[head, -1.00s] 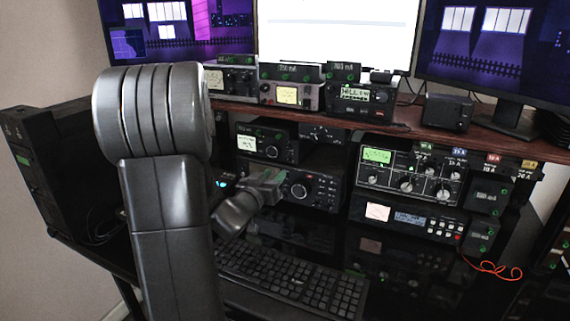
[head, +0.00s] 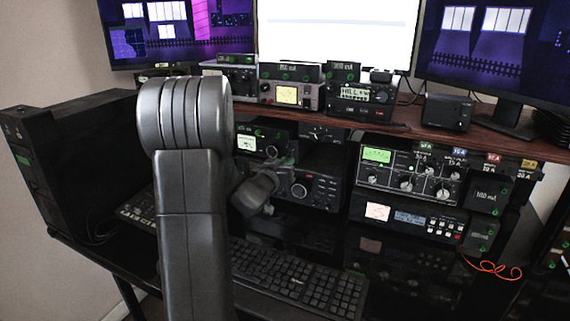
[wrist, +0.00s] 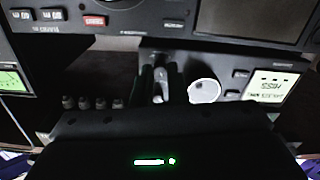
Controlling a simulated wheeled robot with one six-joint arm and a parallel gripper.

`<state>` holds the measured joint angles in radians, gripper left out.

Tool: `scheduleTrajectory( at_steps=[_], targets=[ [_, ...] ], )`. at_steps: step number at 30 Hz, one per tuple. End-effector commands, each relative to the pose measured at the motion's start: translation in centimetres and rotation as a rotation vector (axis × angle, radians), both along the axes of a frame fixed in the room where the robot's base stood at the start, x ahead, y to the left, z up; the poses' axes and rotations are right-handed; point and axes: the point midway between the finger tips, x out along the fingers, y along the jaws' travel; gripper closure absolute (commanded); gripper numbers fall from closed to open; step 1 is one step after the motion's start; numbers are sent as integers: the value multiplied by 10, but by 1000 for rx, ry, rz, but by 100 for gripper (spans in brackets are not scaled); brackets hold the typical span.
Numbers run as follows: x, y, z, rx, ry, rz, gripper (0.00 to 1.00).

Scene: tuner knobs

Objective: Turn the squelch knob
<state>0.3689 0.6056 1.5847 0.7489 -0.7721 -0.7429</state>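My gripper (wrist: 161,86) reaches toward the front of the upper small radio (head: 264,142), low in the rack below the wooden shelf. In the wrist view, which looks upside down, its two dark fingers stand close together. A small light patch shows between them; I cannot tell whether it is a knob held there. A large round pale knob (wrist: 204,91) is beside the fingers, apart from them, next to the radio's lit display (wrist: 273,86). No squelch label is readable, so I cannot tell which knob it marks. In the head view my wrist partly hides the radio's right side.
A larger radio (head: 319,190) sits just below. A unit with several knobs (head: 377,181) stands to the right, above a unit with a blue display (head: 411,218). The shelf edge (head: 390,126) is overhead. A keyboard (head: 296,278) lies in front.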

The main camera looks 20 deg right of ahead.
Motion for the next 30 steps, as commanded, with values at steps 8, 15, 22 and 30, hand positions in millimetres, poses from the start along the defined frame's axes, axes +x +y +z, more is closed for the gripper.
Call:
scheduleTrajectory(
  at_steps=[8,15,22,30],
  targets=[
    [0,0,-2,21,-26,0,100],
    [0,0,-4,184,-220,-1,100],
    [0,0,-1,297,-349,-1,100],
    [0,0,0,308,-361,-1,100]
  ],
)
